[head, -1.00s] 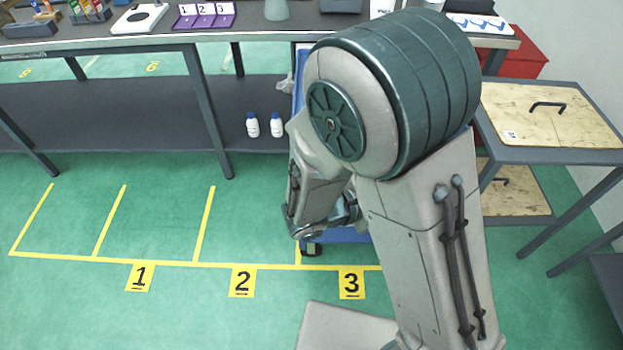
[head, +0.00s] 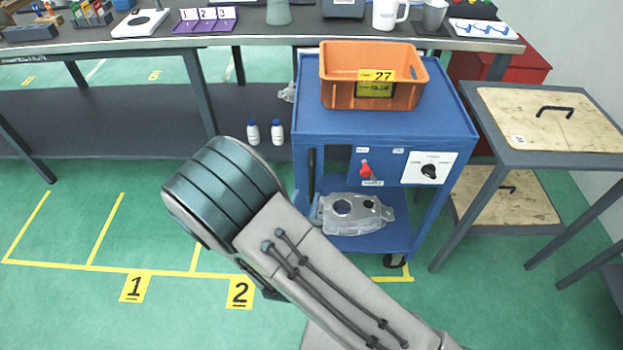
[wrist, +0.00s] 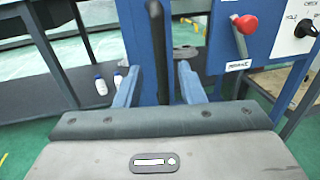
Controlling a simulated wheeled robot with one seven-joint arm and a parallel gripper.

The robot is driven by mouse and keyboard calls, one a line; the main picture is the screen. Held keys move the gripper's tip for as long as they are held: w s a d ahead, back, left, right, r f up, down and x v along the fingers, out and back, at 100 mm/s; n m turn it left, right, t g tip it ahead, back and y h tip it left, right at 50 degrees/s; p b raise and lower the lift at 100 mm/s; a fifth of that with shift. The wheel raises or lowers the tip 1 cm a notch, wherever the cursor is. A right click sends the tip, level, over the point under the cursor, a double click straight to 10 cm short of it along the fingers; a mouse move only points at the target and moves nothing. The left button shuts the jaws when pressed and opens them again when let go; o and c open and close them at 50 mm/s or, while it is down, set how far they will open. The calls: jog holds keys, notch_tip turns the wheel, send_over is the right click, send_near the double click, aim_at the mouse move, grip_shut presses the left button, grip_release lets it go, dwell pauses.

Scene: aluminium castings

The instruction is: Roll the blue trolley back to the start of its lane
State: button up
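The blue trolley (head: 385,127) stands in the rightmost floor lane, in front of the dark bench. Its front right castor (head: 395,261) is just behind the yellow front line. An upright dark bar, the trolley's handle (wrist: 157,45), is on its left front side. My gripper (wrist: 158,84) has its two blue fingers on either side of this bar, with a gap showing on each side, so it looks open. In the head view my arm covers the lane's front left part and the gripper cannot be made out.
An orange bin (head: 372,85) sits on the trolley top, and a grey casting (head: 352,213) on its lower shelf. The red lever (head: 365,168) and black knob (head: 429,171) are on its front. A side table (head: 545,120) stands close right. Two white bottles (head: 265,133) are left, under the bench.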

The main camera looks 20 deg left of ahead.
aim_at(311, 182)
jog(key=w, duration=0.7)
jog(key=shift+w+a, duration=0.1)
jog(key=shift+a, duration=0.05)
grip_shut()
